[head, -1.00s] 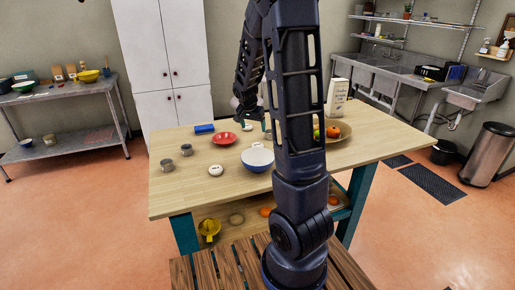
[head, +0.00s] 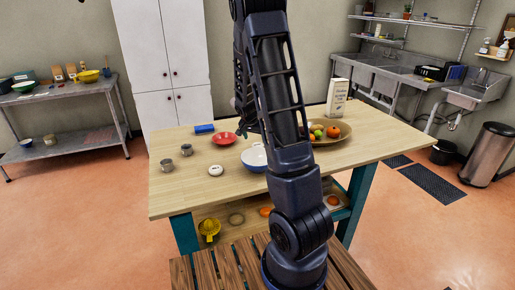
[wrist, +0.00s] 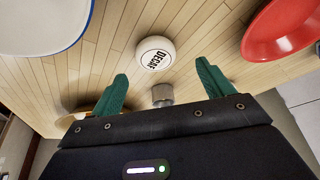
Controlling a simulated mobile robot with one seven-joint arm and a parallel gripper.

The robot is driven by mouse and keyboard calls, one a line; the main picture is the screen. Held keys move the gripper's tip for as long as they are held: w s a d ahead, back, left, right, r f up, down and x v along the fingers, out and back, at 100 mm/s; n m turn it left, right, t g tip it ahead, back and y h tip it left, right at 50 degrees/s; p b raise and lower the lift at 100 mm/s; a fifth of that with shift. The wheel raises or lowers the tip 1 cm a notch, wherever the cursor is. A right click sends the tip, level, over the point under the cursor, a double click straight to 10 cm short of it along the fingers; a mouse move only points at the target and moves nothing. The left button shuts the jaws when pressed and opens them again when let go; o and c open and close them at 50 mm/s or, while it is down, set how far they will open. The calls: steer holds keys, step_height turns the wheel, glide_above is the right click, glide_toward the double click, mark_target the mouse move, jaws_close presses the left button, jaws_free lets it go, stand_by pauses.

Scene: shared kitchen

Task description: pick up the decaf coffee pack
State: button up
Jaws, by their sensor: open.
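The decaf coffee pack (head: 216,169) is a small white round thing lying on the wooden table, left of the white-and-blue bowl. In the wrist view the pack (wrist: 155,53) shows its dark DECAF lettering, beyond my fingertips and roughly between them. My gripper (wrist: 162,70) is open, with its two green fingers apart and nothing between them. It is not touching the pack. In the head view my gripper is mostly hidden behind my own arm, above the table.
The bowl (head: 254,158) and a red dish (head: 223,138) stand near the pack. Two grey mugs (head: 187,149) (head: 167,165) are to its left. A blue packet (head: 204,128) lies behind. A fruit bowl (head: 341,128) and a white carton (head: 337,98) are at the right. The front left tabletop is clear.

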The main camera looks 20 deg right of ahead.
mark_target(257, 144)
steer(key=x, duration=0.4)
steer(key=shift+s+d+f, duration=0.15)
steer(key=shift+d+f, duration=0.1)
steer(key=shift+f, duration=0.15)
steer(key=shift+c, duration=0.2)
steer(key=c, duration=1)
